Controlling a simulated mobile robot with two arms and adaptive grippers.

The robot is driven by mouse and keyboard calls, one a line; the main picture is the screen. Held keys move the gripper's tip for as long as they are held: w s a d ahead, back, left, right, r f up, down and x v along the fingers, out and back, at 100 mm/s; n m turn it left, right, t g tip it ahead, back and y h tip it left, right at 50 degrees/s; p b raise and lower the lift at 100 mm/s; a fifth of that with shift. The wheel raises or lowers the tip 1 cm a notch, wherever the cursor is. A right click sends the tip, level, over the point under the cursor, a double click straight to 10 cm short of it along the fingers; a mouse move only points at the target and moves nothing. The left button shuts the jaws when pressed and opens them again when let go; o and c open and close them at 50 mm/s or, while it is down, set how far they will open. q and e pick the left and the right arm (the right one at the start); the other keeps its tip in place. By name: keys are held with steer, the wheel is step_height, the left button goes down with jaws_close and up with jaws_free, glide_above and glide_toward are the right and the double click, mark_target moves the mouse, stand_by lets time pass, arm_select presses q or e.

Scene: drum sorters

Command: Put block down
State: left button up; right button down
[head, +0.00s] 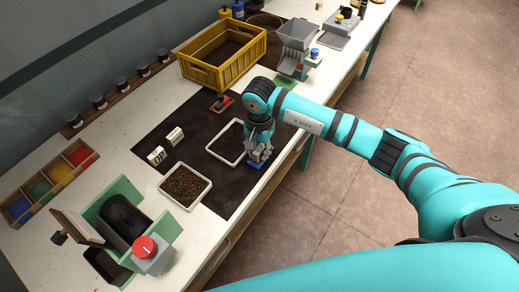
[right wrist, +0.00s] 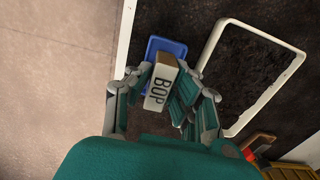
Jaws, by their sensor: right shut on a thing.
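My right gripper (head: 259,148) is shut on a white block marked "BOP" (right wrist: 160,88), with one finger on each side of it in the right wrist view. The block's far end overlaps a small blue tray (right wrist: 176,46); I cannot tell whether it touches the tray. In the head view, the blue tray (head: 254,165) shows just below the gripper, at the bench's near edge, and the fingers mostly hide the block. Two other white lettered blocks, one left (head: 157,156) and one right (head: 175,136), stand on the dark mat. My left gripper is not in view.
A white-rimmed tray (head: 224,158) lies just left of the gripper, and another tray (head: 189,207) holds dark granules. A yellow crate (head: 227,77) and a grey hopper (head: 296,35) stand farther back. A green drum machine (head: 148,213) stands at front left.

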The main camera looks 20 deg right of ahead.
mark_target(259, 148)
steer(key=shift+f, duration=0.3)
steer(key=shift+s, duration=0.1)
steer(key=c, duration=1.2)
jaws_free()
step_height(259, 148, up, 2)
steer(key=shift+r+p, duration=0.1)
steer(key=shift+p, duration=0.95)
steer(key=shift+w+r+b, duration=0.25)
steer(key=shift+r+b, duration=0.2)
steer(key=shift+b, duration=0.45)
step_height(259, 148, up, 10)
steer(key=b, duration=0.2)
steer(key=shift+s+r+b, duration=0.15)
steer(key=shift+b, duration=0.25)
